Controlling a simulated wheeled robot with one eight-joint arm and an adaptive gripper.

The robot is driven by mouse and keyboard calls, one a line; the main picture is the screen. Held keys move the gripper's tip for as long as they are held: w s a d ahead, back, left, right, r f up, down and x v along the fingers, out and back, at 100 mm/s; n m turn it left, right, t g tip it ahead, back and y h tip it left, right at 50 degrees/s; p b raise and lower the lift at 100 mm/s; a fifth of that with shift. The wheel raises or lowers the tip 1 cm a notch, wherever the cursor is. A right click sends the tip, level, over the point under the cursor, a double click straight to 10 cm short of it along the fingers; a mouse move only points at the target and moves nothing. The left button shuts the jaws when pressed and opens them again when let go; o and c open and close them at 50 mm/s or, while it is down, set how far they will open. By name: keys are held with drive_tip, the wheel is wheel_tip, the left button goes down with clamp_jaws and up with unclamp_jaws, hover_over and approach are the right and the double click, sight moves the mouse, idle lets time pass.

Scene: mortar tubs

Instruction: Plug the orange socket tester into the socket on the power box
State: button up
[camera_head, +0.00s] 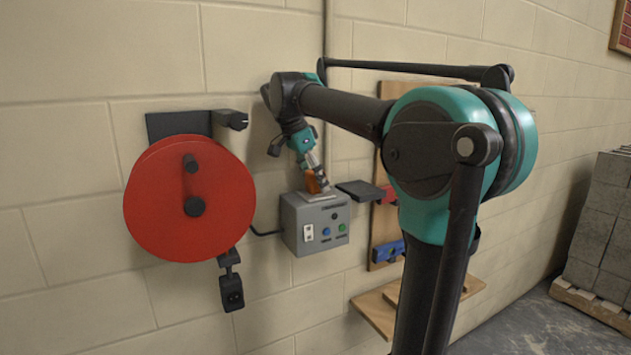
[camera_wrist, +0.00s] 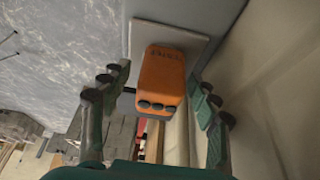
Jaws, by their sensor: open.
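The orange socket tester (camera_wrist: 163,72) stands at the pale socket plate (camera_wrist: 201,44) of the grey power box (camera_wrist: 221,15) in the wrist view. Its end with several dark round spots faces the camera. Its far end meets the plate; the pins and socket holes are hidden. My gripper (camera_wrist: 160,88) is open, one finger on each side of the tester, with visible gaps. In the head view the tester (camera_head: 311,184) shows beside my gripper (camera_head: 319,178), just above the top of the power box (camera_head: 318,235).
A red cable reel (camera_head: 160,225) hangs on the block wall left of the box, with a dark plug (camera_head: 231,292) below. A dark flat plate (camera_head: 360,190) juts out close right of the box. A wooden board with a blue level (camera_head: 385,251) is farther right. Grey blocks (camera_head: 605,220) stand at the right edge.

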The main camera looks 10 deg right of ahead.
drive_tip(key=v, duration=1.2)
drive_tip(key=shift+s, duration=0.1)
